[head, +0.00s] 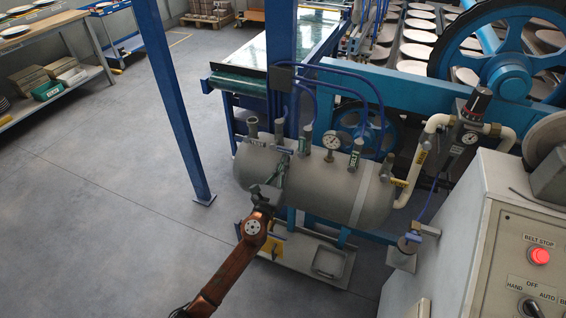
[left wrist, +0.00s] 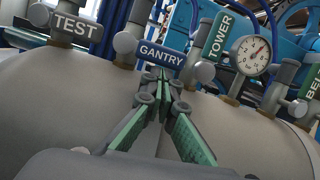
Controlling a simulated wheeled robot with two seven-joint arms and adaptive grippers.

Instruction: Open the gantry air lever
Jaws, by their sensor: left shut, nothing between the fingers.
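The gantry air lever (left wrist: 161,55) is a blue plate marked GANTRY, lying crosswise on its valve stem in the left wrist view. A grey round knob sits at its left end. In the head view it is small and partly hidden beyond my gripper, on top of the grey air tank (head: 325,187). My left gripper (left wrist: 162,78) has green-padded fingers, shut and empty, with the tips just below the GANTRY plate in the picture. Whether they touch it I cannot tell. In the head view my left gripper (head: 281,168) is over the tank's left part. My right gripper is out of view.
The grey TEST plate (left wrist: 76,27) lies crosswise to the left. The green TOWER plate (left wrist: 218,37) stands upright close on the right, beside a round gauge (left wrist: 251,54). A blue post (head: 175,100) stands left of the tank. A control cabinet (head: 510,230) is at right.

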